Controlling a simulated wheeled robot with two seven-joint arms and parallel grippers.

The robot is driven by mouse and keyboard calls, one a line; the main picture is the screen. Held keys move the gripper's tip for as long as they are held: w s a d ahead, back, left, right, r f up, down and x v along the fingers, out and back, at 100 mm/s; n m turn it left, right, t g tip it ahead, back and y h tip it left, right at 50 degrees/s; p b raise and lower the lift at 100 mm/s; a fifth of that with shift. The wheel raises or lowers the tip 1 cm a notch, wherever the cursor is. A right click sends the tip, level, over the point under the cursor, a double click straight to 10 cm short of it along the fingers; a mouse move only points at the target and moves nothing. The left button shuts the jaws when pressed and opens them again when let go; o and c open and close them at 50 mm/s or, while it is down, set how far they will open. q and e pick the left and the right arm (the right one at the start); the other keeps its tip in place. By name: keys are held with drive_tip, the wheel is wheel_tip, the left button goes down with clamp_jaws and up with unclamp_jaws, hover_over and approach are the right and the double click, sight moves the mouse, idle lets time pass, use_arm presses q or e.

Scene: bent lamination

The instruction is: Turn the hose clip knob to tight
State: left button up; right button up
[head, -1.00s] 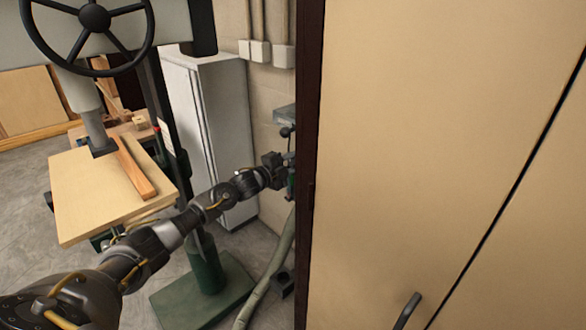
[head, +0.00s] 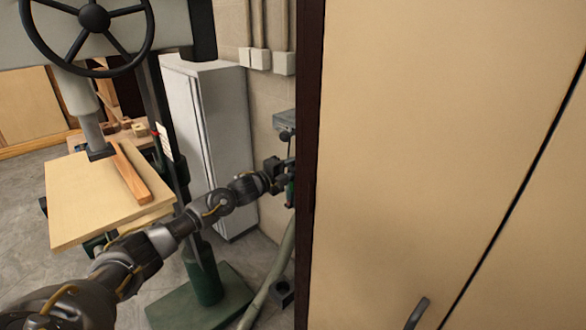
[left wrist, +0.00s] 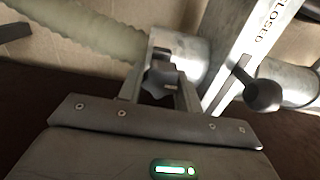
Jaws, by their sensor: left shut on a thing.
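In the left wrist view, the dark hose clip knob (left wrist: 158,82) sits between the two fingers of my left gripper (left wrist: 160,96). The fingers are shut on it from both sides. The knob is at a metal clip and collar (left wrist: 182,52) at the end of a pale ribbed hose (left wrist: 85,38). In the head view my left gripper (head: 284,178) reaches to the wall-side fitting, partly hidden behind the dark cabinet edge. The knob cannot be made out there. My right gripper is in neither view.
Beside the clip, a metal plate (left wrist: 245,50) reads "CLOSED", with a black ball-ended lever (left wrist: 262,94) close right of the fingers. A large tan cabinet (head: 430,150) blocks the right. A drill press table (head: 80,200) stands left, a white cabinet (head: 225,130) behind my arm.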

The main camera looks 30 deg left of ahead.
use_arm(q)
drive_tip(key=o, duration=1)
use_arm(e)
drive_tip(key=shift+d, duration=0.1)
use_arm(q)
drive_tip(key=shift+s, duration=0.1)
drive_tip(key=shift+s+a+f, duration=0.1)
drive_tip(key=shift+s+a, duration=0.1)
drive_tip(key=shift+s, duration=0.1)
drive_tip(key=b+v, duration=0.2)
drive_tip(key=v, duration=0.8)
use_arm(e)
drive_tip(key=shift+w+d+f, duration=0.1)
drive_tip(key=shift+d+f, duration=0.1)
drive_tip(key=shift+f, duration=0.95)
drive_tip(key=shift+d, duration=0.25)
